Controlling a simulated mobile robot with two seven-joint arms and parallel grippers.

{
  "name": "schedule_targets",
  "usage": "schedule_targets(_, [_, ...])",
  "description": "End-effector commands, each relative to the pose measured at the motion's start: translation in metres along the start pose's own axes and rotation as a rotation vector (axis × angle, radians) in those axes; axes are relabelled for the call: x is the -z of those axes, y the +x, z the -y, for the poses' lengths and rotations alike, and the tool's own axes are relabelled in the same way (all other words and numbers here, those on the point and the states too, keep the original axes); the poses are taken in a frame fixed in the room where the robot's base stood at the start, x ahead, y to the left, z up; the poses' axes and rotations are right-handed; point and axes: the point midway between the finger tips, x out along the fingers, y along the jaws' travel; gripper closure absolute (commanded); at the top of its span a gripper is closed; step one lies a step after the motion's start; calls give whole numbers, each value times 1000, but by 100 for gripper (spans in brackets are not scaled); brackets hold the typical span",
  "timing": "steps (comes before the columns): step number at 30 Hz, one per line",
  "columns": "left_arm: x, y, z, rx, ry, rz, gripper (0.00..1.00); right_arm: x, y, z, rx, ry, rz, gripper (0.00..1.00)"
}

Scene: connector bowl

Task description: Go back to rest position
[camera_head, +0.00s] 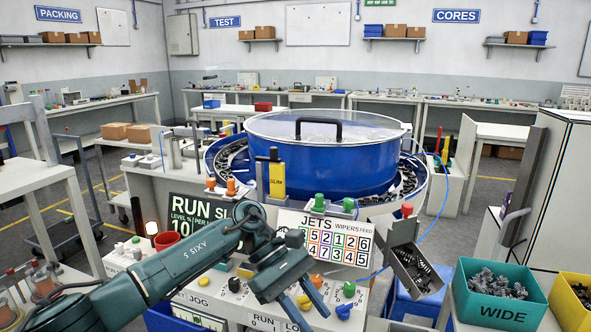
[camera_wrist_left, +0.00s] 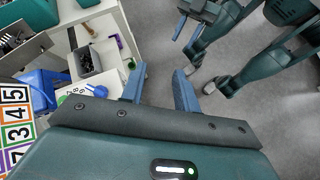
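My left arm (camera_head: 190,265) comes in from the lower left in the head view. Its gripper (camera_head: 302,280) is over the front of the machine's control panel, below the JETS board (camera_head: 324,238). In the left wrist view the left gripper's two blue fingers (camera_wrist_left: 160,88) stand apart with nothing between them. Grey floor and the cabinet's edge show beyond them. At the top of the wrist view my other arm shows with its gripper (camera_wrist_left: 187,35); its finger opening is too small to judge. The right gripper is not in the head view.
A blue bowl feeder (camera_head: 325,165) stands behind the panel. A tilted metal chute (camera_head: 416,270) holds dark parts at right. A teal WIDE bin (camera_head: 497,318) and a yellow bin (camera_head: 573,292) stand lower right. Coloured knobs (camera_head: 343,311) stick up close to the left gripper.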

Motion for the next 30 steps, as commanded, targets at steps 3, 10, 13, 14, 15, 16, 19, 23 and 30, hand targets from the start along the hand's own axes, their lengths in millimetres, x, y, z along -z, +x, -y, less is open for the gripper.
schedule_targets(3, [-30,42,-10,-142,-148,250,69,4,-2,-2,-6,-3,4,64])
schedule_targets(10, [-80,61,-28,-412,-684,906,69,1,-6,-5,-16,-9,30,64])
schedule_targets(13, [-78,48,-27,-481,-974,1213,69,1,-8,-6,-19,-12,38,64])
schedule_targets(14, [-73,44,-24,-494,-1065,1308,69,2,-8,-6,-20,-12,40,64])
schedule_targets(15, [-65,38,-19,-507,-1187,1433,69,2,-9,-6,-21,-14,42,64])
schedule_targets(16, [-57,34,-14,-515,-1279,1528,69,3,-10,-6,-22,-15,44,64])
schedule_targets(19, [-24,24,11,-518,-1586,1848,69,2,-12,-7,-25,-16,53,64])
schedule_targets(23, [26,29,66,-473,-1972,2277,69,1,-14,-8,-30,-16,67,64])
schedule_targets(30, [82,78,202,172,1469,-1792,69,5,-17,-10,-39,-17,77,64])
